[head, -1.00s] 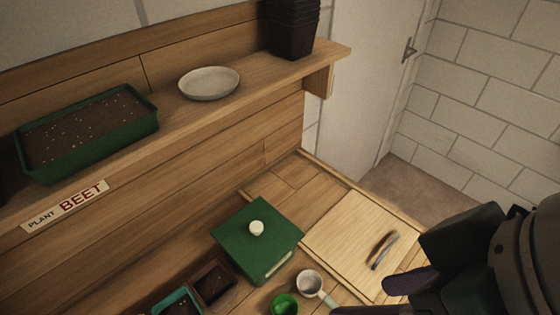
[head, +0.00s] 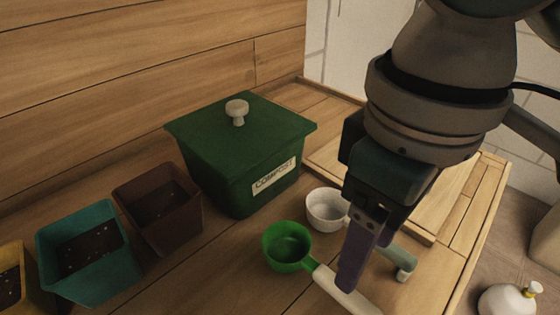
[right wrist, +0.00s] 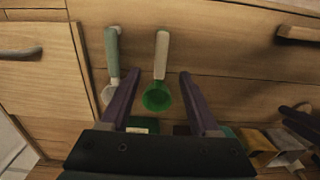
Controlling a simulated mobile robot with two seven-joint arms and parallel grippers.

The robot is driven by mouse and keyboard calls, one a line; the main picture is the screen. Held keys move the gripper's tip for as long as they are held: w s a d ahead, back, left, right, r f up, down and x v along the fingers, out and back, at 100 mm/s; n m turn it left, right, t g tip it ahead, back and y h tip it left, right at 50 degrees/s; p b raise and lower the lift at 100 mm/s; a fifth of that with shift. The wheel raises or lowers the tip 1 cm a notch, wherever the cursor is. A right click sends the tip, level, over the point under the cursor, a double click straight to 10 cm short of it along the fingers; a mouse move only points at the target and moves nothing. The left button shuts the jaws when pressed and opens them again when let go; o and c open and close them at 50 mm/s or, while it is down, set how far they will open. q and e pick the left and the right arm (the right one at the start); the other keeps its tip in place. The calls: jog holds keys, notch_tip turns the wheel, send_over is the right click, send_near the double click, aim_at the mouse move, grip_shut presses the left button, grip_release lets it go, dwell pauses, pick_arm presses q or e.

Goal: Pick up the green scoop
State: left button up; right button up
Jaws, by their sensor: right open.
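The green scoop (head: 287,246) has a round green bowl and a cream handle, and lies on the wooden bench in front of the compost bin. My right gripper (head: 363,262) is open and empty, pointing down over its handle; one finger covers part of the handle. In the right wrist view the green scoop (right wrist: 158,97) shows between the two open fingers of my gripper (right wrist: 160,74), its handle pointing away. I cannot tell the height of the fingers above it.
A white scoop (head: 325,211) with a pale green handle lies close beside, partly behind my right gripper. A green compost bin (head: 226,172) with a lid stands behind. Brown (head: 160,207), teal (head: 92,255) and yellow (head: 12,283) pots stand left. A pale board lies right.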

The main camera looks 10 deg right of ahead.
aim_at(317, 276)
pick_arm(q)
jog(key=shift+f+b, duration=0.35)
jog(key=shift+f, duration=0.2)
pick_arm(e)
notch_tip(317, 276, down, 5)
jog(key=shift+r, duration=0.2)
pick_arm(q)
jog(key=shift+a+f+b, duration=0.1)
jog(key=shift+f+b, duration=0.5)
pick_arm(e)
jog(key=f, duration=0.5)
jog(key=shift+a+f, duration=0.1)
jog(key=shift+a, duration=0.1)
jog(key=shift+c, duration=0.2)
grip_shut()
